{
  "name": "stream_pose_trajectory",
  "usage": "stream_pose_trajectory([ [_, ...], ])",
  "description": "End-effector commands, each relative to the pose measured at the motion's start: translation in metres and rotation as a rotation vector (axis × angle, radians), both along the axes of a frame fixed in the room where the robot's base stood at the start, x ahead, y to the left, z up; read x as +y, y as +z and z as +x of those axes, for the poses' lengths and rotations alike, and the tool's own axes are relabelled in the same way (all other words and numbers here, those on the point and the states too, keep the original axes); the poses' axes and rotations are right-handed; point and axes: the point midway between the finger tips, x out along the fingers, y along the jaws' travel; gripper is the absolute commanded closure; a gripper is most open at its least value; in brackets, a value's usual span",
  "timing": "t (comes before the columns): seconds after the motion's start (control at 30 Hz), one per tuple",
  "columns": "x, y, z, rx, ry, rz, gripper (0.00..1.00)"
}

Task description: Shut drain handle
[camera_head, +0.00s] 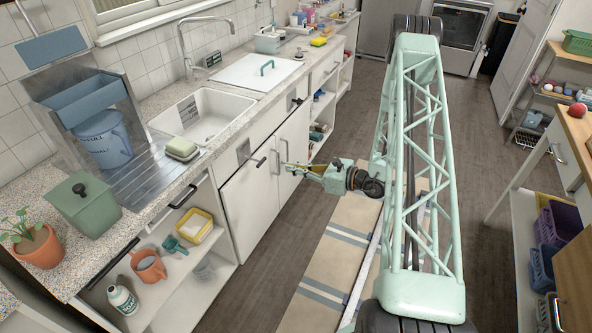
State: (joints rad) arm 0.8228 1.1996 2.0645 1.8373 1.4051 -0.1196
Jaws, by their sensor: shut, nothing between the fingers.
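Two small dark lever handles on metal plates show on the counter front. One, a lever handle (258,162) below the white sink, sticks out from its plate (243,150). The other, a lever (297,101), sits farther back below the white lid with a teal handle. I cannot tell for sure which is the drain handle. My gripper (285,166) is shut and empty. It points left from the teal arm, just right of the nearer lever, in front of the white cabinet doors. A small gap seems to separate its tips from that lever.
The white lid (258,70) lies flat on the counter. Upright door handles (275,162) stand close to my gripper. Open shelves (180,262) hold a mug and a bottle at lower left. A striped mat (335,252) covers the floor. A shelved cart stands at right.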

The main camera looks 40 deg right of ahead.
Motion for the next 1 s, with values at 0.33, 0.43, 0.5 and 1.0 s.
stream_pose_trajectory([
  [0.33,0.018,-0.008,0.031,-0.001,0.004,-0.002,1.00],
  [0.43,0.023,-0.010,0.040,0.000,0.001,-0.001,1.00],
  [0.5,0.027,-0.011,0.047,0.000,0.003,0.000,1.00],
  [1.0,0.048,-0.020,0.087,-0.001,0.002,0.000,1.00],
])
